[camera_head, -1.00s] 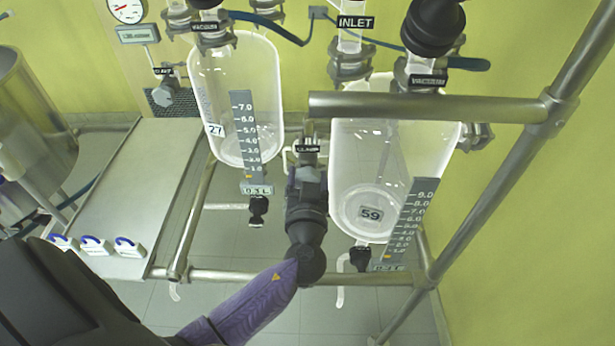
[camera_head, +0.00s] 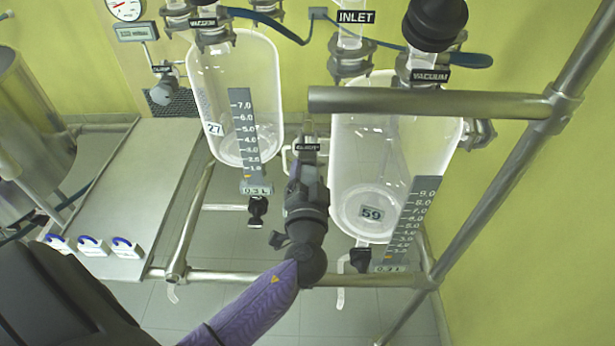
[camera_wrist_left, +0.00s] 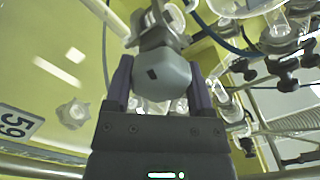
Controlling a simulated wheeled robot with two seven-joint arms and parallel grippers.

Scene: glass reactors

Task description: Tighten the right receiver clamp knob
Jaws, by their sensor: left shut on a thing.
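The right receiver is a clear glass vessel (camera_head: 355,150) with a "59" tag and a printed scale, behind a metal rail. At its left side stands a clamp with a small dark label (camera_head: 306,147). My left gripper (camera_head: 307,165) reaches up to it from below, and its own body hides most of the grip. In the left wrist view, the grey faceted clamp knob (camera_wrist_left: 163,74) sits between the two dark purple fingers of my left gripper (camera_wrist_left: 160,88), which is shut on it. My right gripper is out of view.
A horizontal metal rail (camera_head: 430,103) crosses in front of the right receiver and joins a slanted post (camera_head: 500,190). The left receiver (camera_head: 235,90) with a "27" tag hangs close by on the left. A lower rail (camera_head: 370,278) runs near my wrist.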

